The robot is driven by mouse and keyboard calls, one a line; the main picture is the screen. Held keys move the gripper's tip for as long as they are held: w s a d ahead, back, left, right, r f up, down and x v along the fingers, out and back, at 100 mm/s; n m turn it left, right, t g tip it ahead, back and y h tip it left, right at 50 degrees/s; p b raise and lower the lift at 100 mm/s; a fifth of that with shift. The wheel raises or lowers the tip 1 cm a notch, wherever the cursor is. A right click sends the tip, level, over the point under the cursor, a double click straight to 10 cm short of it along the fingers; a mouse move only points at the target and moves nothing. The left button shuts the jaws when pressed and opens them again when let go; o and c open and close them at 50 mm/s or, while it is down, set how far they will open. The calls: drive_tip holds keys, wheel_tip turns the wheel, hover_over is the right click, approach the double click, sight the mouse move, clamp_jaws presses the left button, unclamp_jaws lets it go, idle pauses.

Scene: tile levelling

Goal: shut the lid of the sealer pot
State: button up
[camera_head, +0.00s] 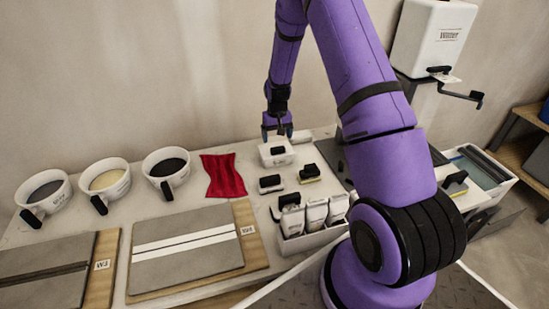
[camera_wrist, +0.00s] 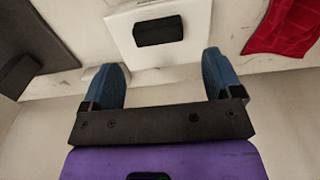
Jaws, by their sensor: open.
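The likely sealer pot (camera_head: 276,153) is a small white box with a black block on top, at the back of the table. In the wrist view its white square top (camera_wrist: 190,30) shows, with the black block (camera_wrist: 158,31) in the middle. I cannot tell for sure whether the lid is fully down. My gripper (camera_head: 277,132) points down just above and behind the box in the head view. In the wrist view its two blue fingers (camera_wrist: 165,70) are apart with nothing between them, and the black block lies beyond their tips.
A red cloth (camera_head: 223,176) lies left of the box, with several cups further left. Two black-topped blocks (camera_head: 271,184) (camera_head: 309,173) and a bin of white bottles (camera_head: 312,238) stand in front. A white dispenser (camera_head: 433,38) and a water tray (camera_head: 479,170) are at right.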

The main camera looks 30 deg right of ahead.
wheel_tip(320, 180, up, 7)
idle(0.8)
idle(0.5)
drive_tip(key=s+a+r+t, duration=0.1)
drive_tip(key=s+a+r, duration=0.25)
drive_tip(key=r, duration=0.45)
drive_tip(key=s+a+r+n+t, duration=0.1)
drive_tip(key=s+a+r, duration=0.3)
drive_tip(key=r, duration=0.5)
drive_tip(key=s+a+r+t, duration=0.1)
drive_tip(key=s+a+r, duration=0.1)
drive_tip(key=s+r, duration=0.45)
drive_tip(key=s+a+r, duration=0.2)
drive_tip(key=s+r, duration=0.1)
drive_tip(key=s, duration=0.4)
drive_tip(key=s+a+r+n+t, duration=0.1)
drive_tip(key=s+a+r, duration=0.1)
drive_tip(key=s, duration=0.5)
drive_tip(key=s+a+r+n+t, duration=0.1)
drive_tip(key=s+a+r, duration=0.1)
drive_tip(key=s+r, duration=0.2)
drive_tip(key=shift+s+r, duration=0.2)
drive_tip(key=shift+s, duration=1.65)
drive_tip(key=shift+a, duration=0.1)
